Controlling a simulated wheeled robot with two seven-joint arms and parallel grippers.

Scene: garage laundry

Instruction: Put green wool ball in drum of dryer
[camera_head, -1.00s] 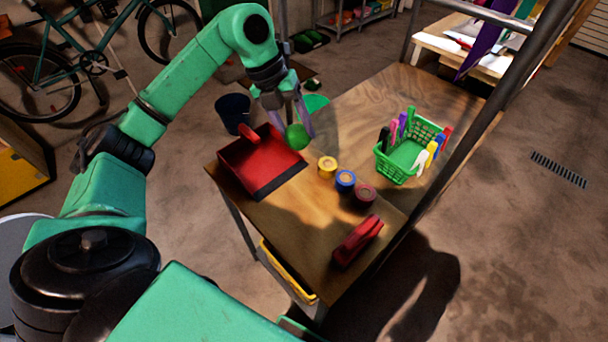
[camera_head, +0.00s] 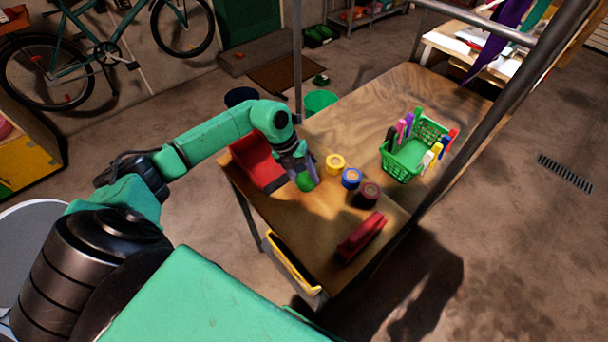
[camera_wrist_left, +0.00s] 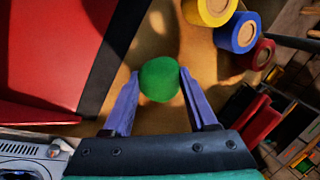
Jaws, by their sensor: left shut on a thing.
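The green wool ball (camera_head: 305,183) is between the purple fingers of my left gripper (camera_head: 303,180), over the wooden table (camera_head: 350,105). In the left wrist view the ball (camera_wrist_left: 159,79) sits between the two fingertips of the left gripper (camera_wrist_left: 160,88), which is shut on it. Whether the ball touches the tabletop cannot be told. No dryer or drum shows in these frames. My right gripper is not in view.
A red dustpan (camera_head: 256,163) lies left of the gripper, partly behind my arm. Yellow (camera_head: 335,163), blue (camera_head: 351,178) and dark red (camera_head: 368,194) rolls stand to the right. A red object (camera_head: 361,237) lies near the front; a green basket (camera_head: 405,160) stands farther right. Metal posts (camera_head: 480,130) rise beside the table.

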